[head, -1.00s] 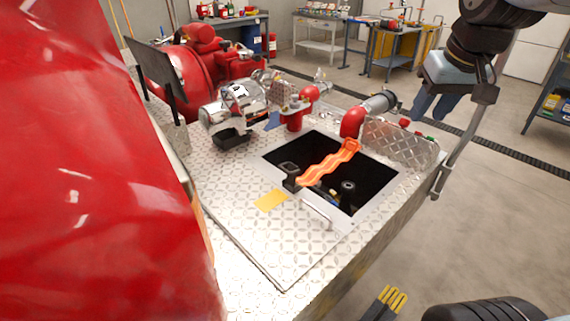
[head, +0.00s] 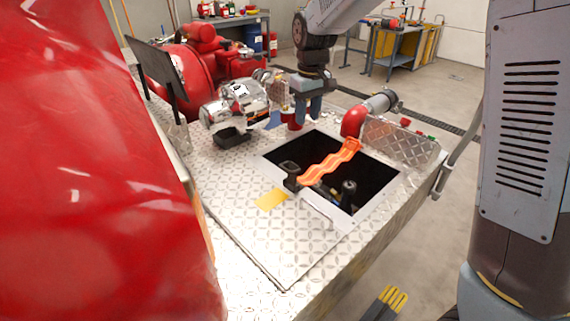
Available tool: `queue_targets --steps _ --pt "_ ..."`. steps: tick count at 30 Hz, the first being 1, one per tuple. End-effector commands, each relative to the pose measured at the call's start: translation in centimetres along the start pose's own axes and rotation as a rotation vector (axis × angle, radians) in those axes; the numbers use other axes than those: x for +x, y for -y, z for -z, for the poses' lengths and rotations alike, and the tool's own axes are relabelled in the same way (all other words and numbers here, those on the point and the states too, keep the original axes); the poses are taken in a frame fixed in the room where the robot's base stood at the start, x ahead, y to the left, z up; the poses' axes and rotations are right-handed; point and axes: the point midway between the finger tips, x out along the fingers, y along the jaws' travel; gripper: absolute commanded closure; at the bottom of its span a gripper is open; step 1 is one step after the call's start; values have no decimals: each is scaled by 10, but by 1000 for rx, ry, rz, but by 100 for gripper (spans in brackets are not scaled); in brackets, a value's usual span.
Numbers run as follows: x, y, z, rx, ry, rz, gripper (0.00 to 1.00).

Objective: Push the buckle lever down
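The buckle lever (head: 289,168) is a small black piece standing raised at the near left end of an orange strap (head: 331,162). The strap runs in waves over a dark square opening in the metal deck toward a red pipe elbow. My gripper (head: 306,112) hangs pointing down beyond the opening, behind the buckle and apart from it. Its grey fingers show small against the red fitting behind them. Whether they are open or shut is not clear.
The dark opening (head: 370,180) holds a black knob-topped part (head: 348,188). A chrome pump (head: 235,107) stands left of my gripper. The red elbow pipe (head: 354,121) is to its right.

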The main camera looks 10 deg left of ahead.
Motion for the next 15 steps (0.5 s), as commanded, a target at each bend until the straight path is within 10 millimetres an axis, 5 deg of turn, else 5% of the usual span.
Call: queue_targets --steps 6,15 --pt "40 31 38 -91 49 -2 61" --pt "60 41 48 -121 65 -3 61"
